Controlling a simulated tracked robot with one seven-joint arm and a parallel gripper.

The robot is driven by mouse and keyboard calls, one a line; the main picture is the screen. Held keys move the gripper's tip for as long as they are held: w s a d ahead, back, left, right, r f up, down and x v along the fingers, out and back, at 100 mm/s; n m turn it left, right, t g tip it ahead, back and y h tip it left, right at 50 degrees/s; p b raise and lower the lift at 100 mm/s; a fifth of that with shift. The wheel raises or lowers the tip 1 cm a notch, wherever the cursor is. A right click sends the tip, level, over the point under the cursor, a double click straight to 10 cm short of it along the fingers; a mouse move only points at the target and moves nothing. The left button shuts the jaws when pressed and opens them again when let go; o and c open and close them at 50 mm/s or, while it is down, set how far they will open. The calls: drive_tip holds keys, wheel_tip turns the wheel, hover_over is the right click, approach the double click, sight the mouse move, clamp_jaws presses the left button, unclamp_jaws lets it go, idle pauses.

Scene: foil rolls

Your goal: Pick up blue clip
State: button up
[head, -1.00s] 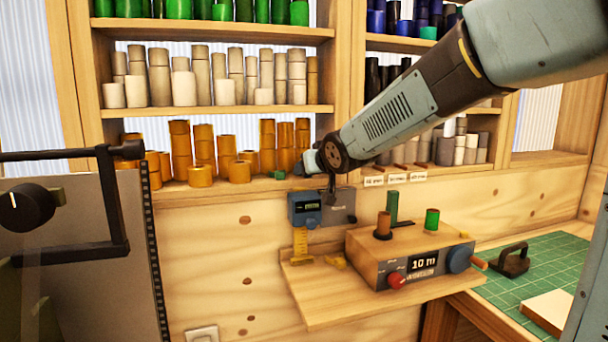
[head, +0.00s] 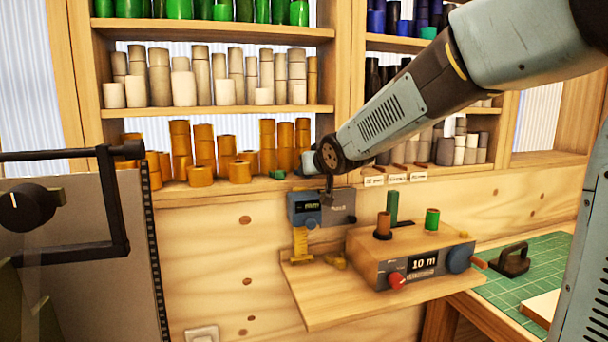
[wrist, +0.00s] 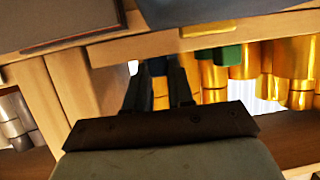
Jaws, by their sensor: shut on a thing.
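My gripper (head: 329,190) is in front of the shelf edge, just above the grey-blue device on the wall. In the wrist view its two dark fingers (wrist: 158,88) are close together, with a small dark blue piece between their tips. This appears to be the blue clip (wrist: 157,66), and my gripper is shut on it. Most of the clip is hidden by the fingers, and I cannot make it out clearly in the head view.
A small green clip (head: 278,174) lies on the shelf edge left of my gripper. Several gold foil rolls (head: 200,176) stand behind it. The wall device (head: 305,208) is close below. A wooden measuring box (head: 365,250) stands lower right, with a green cutting mat (head: 545,270) beyond.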

clamp_jaws()
drive_tip(key=shift+r, duration=0.1)
drive_tip(key=shift+a+r, duration=0.1)
drive_tip(key=shift+r, duration=1.35)
drive_tip(key=r+v, duration=0.2)
drive_tip(key=v, duration=0.6)
drive_tip(key=w+r+v, duration=0.1)
drive_tip(key=v, duration=0.7)
drive_tip(key=shift+r, duration=0.5)
drive_tip(key=shift+s, duration=0.1)
